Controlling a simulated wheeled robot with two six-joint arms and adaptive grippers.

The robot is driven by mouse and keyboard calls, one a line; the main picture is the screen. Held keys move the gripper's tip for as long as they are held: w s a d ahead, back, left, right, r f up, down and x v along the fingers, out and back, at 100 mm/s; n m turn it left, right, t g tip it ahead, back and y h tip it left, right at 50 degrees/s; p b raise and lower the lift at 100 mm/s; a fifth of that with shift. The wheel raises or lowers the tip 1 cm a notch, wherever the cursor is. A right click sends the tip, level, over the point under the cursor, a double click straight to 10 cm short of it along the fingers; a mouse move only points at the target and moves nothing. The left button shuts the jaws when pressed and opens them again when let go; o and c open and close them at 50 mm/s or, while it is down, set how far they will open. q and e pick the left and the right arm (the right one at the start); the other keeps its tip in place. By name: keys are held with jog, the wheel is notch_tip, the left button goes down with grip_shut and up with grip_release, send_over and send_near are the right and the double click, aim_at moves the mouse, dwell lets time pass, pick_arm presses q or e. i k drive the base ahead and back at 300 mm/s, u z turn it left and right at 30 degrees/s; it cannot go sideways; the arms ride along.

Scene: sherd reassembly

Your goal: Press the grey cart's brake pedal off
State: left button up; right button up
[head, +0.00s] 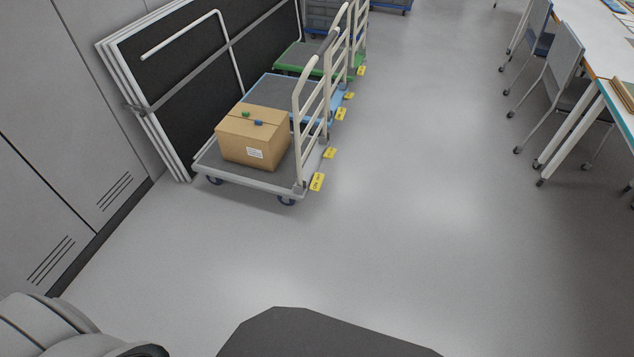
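The grey cart (211,172) stands on the floor left of centre, nearest to me in a row of carts. It has a grey deck, blue-wheeled casters and a cream rail handle (298,115) on its right side. A cardboard box (253,138) with a white label sits on its deck. A yellow pedal with dark lettering (317,182) sticks out low at its right end, and a second yellow pedal (330,153) sits farther back along that end. The lettering is too small to read. Neither gripper is in view.
A blue cart (268,91) and a green cart (291,56) stand behind the grey one. Black panels (185,70) lean on the wall at left. Chairs (563,61) and tables (602,60) line the right. The floor (430,200) between is clear.

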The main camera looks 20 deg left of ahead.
aim_at(317, 180)
jog(key=z, duration=0.45)
jog(key=k, duration=0.55)
jog(key=z, duration=0.35)
jog(key=i, duration=2.35)
jog(key=u, duration=0.6)
jog(key=i, duration=1.6)
jog(key=u, duration=1)
jog(key=i, duration=1)
jog(key=u, duration=1.5)
jog(key=i, duration=0.9)
jog(key=u, duration=0.65)
